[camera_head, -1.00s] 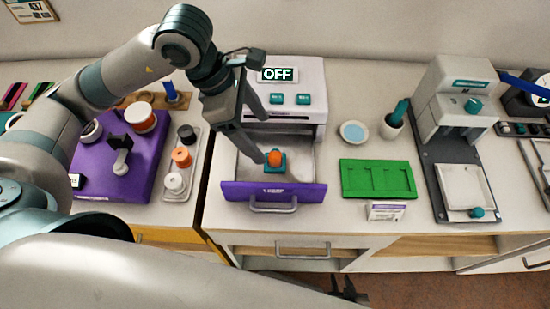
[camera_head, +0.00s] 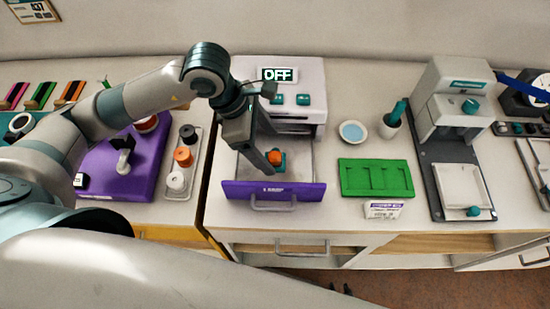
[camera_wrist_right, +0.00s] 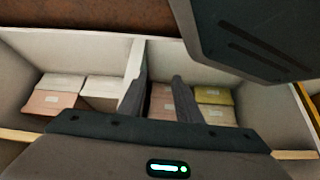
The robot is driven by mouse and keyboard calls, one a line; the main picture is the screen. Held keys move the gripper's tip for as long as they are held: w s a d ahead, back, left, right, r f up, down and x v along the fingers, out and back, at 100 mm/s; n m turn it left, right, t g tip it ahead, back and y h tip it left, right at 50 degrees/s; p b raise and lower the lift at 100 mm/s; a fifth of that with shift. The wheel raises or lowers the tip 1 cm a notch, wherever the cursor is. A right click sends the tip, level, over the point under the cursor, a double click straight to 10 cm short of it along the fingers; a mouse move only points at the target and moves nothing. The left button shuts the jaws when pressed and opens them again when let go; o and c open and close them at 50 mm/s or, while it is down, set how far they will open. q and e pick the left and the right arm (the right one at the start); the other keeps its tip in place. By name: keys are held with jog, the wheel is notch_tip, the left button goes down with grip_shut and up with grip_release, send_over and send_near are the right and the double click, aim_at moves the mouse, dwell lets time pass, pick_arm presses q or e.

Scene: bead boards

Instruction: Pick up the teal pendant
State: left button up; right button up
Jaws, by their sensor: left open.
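A teal block-like piece (camera_head: 281,167) with an orange round bead (camera_head: 273,157) on it sits in the open purple-fronted drawer (camera_head: 232,189); it looks like the teal pendant, partly hidden behind a finger. My left gripper (camera_head: 271,152) is open above the drawer, its fingers pointing down. One fingertip reaches beside the orange bead in the picture; whether it touches cannot be told. My right gripper is low at the front, its fingers (camera_wrist_right: 160,78) apart and empty in the right wrist view, above an open compartment with boxes (camera_wrist_right: 100,88).
The drawer belongs to a white machine with an OFF display (camera_head: 278,74). A purple board (camera_head: 115,180) and a tray of spools (camera_head: 178,195) lie left.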

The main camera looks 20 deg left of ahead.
aim_at(271, 152)
pick_arm(q)
jog(key=x, duration=0.2)
jog(key=p+x, duration=0.1)
jog(key=shift+w+a+f, duration=0.1)
jog(key=shift+a+f, duration=0.05)
jog(key=shift+f, duration=0.25)
jog(key=c, duration=1.1)
pick_arm(e)
jog(key=shift+g+h, duration=0.3)
jog(key=shift+g, duration=0.5)
jog(key=s, duration=0.1)
jog(key=s+d+f, duration=0.1)
jog(key=s, duration=0.1)
jog(key=s+d+f, duration=0.1)
jog(key=shift+s+d, duration=0.1)
jog(key=shift+s, duration=0.25)
